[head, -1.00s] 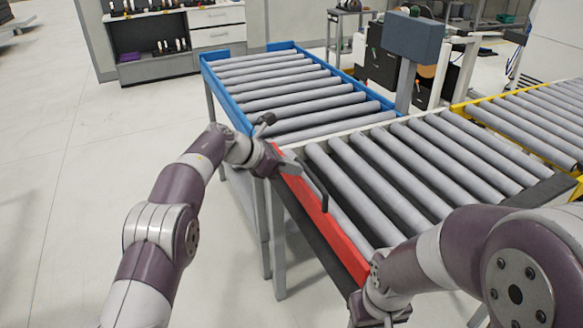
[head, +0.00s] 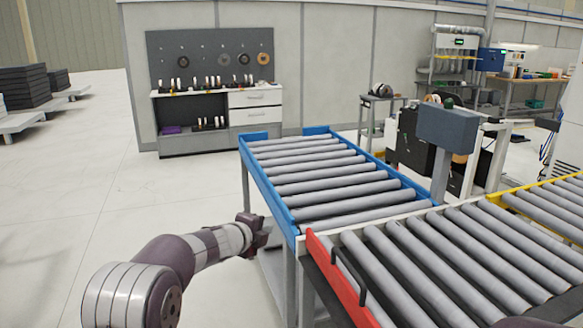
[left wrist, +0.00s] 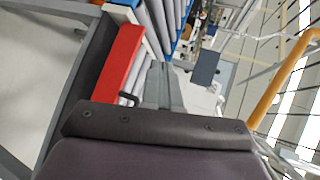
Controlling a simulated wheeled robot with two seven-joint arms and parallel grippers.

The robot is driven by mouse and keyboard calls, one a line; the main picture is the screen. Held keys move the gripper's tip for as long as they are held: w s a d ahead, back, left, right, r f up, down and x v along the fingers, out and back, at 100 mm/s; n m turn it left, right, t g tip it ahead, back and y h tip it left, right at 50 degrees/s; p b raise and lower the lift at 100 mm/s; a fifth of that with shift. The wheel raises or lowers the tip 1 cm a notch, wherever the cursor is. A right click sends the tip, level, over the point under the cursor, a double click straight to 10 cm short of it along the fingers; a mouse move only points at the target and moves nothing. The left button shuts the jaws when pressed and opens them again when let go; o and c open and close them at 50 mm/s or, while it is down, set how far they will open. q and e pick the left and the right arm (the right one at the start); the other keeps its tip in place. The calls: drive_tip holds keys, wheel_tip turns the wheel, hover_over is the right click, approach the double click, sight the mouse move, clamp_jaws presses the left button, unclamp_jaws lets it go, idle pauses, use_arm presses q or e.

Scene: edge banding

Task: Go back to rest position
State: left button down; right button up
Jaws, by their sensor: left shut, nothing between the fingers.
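My left gripper (head: 256,230) is at the lower middle of the head view, beside the left side of the conveyor where the blue frame meets the red one. It is shut and nothing shows between its fingers. In the left wrist view its fingers (left wrist: 163,85) point away from the camera, with the red rail to their left. My right gripper is not in view; only a bit of my right arm shows at the bottom edge of the head view.
A roller conveyor with a blue frame (head: 262,185) joins a section with a red rail (head: 338,283) and black handle. A blue-grey box on a post (head: 446,130) stands behind. A workbench (head: 180,144) stands farther back. The floor (head: 90,190) at left is clear.

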use_arm(q)
drive_tip(key=s+a+f+n+g+y+p, duration=0.1)
drive_tip(key=s+a+f+n+g+y, duration=0.2)
drive_tip(key=s+a+f+n, duration=0.5)
drive_tip(key=s+a+f+n+g+y+p, duration=0.2)
drive_tip(key=s+a+n+g+y, duration=0.2)
drive_tip(key=s+n, duration=0.7)
drive_tip(key=s+r+n+g+p, duration=0.1)
drive_tip(key=s+n+g, duration=0.1)
drive_tip(key=s, duration=0.9)
drive_tip(key=s+r+n+g+h+p, duration=0.1)
drive_tip(key=s+n+g+p, duration=0.1)
drive_tip(key=s, duration=0.9)
drive_tip(key=shift+s+a+n, duration=0.2)
drive_tip(key=shift+s+n, duration=0.15)
drive_tip(key=shift+n, duration=0.05)
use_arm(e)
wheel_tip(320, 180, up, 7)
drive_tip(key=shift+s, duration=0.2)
use_arm(q)
drive_tip(key=shift+w+r, duration=0.1)
drive_tip(key=shift+w, duration=0.05)
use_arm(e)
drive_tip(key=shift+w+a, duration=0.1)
